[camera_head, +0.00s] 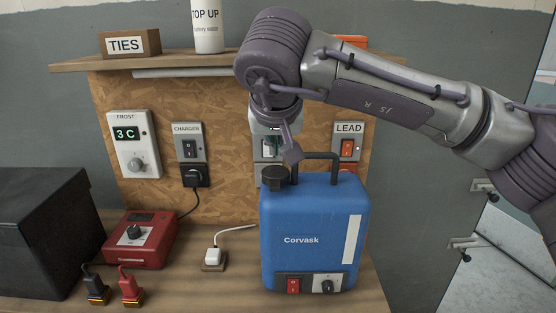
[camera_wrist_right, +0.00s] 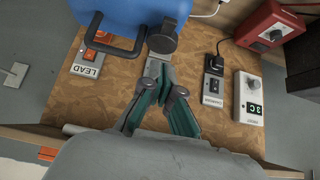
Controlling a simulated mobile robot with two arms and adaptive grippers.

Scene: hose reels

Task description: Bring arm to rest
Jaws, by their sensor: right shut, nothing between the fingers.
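My right arm comes in from the right in the head view and bends down over the workbench. My right gripper (camera_head: 277,146) hangs in front of the pegboard, above and behind the blue Corvask container (camera_head: 300,215), and is partly hidden by my wrist. In the right wrist view its teal-padded fingers (camera_wrist_right: 162,88) are shut with nothing between them. They point toward the container's black cap (camera_wrist_right: 162,38) and appear apart from it. My left gripper is not in view.
The board carries a LEAD switch (camera_head: 347,146), a CHARGER switch (camera_head: 189,147) and a FROST unit (camera_head: 133,155). A shelf (camera_head: 82,66) above holds a TIES box (camera_head: 130,43) and white bottle (camera_head: 207,28). A red charger (camera_head: 140,240) and white plug (camera_head: 213,257) sit left of the container.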

